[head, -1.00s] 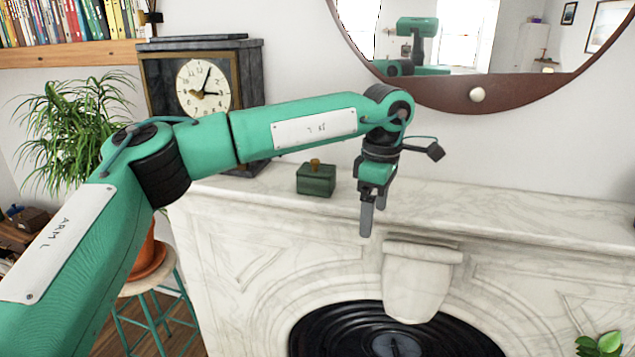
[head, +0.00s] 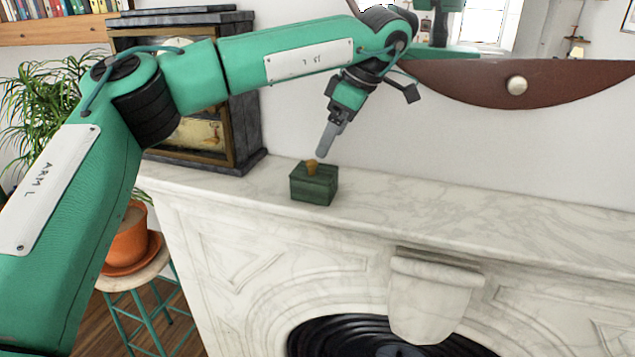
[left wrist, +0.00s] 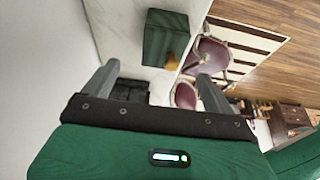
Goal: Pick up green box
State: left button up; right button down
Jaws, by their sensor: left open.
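The green box (head: 314,186) sits upright on the white marble mantel, with a small golden-brown knob on its lid. It also shows in the left wrist view (left wrist: 166,35), beyond the fingers and near the top. My left gripper (head: 326,150) is just above the box, tilted down and left, its fingertips close to the knob. In the left wrist view its two fingers (left wrist: 155,85) stand wide apart with nothing between them. Whether a fingertip touches the knob I cannot tell. My right gripper is in neither view.
The dark-framed clock (head: 240,120) stands left of the box, partly behind my arm. The mantel (head: 450,205) is clear to the right. A potted plant (head: 128,245) stands on a stool at left.

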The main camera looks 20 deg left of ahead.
aim_at(319, 171)
pick_arm(q)
jog(key=x, duration=0.3)
jog(key=shift+s+a, duration=0.1)
jog(key=shift+s, duration=0.3)
jog(key=shift+w+p+x, duration=0.15)
jog(key=shift+p+x, duration=0.15)
jog(key=shift+x, duration=0.3)
jog(key=shift+w+p+x, duration=0.15)
jog(key=shift+p+x, duration=0.15)
jog(key=shift+x, duration=0.3)
jog(key=shift+f, duration=0.25)
jog(key=shift+s+a+f+p, duration=0.15)
jog(key=shift+f+p, duration=0.3)
jog(key=shift+p, duration=0.15)
jog(key=p+x, duration=0.2)
jog(key=x, duration=0.1)
jog(key=shift+f, duration=0.2)
jog(key=shift+a+f, duration=0.1)
jog(key=shift+f, duration=0.45)
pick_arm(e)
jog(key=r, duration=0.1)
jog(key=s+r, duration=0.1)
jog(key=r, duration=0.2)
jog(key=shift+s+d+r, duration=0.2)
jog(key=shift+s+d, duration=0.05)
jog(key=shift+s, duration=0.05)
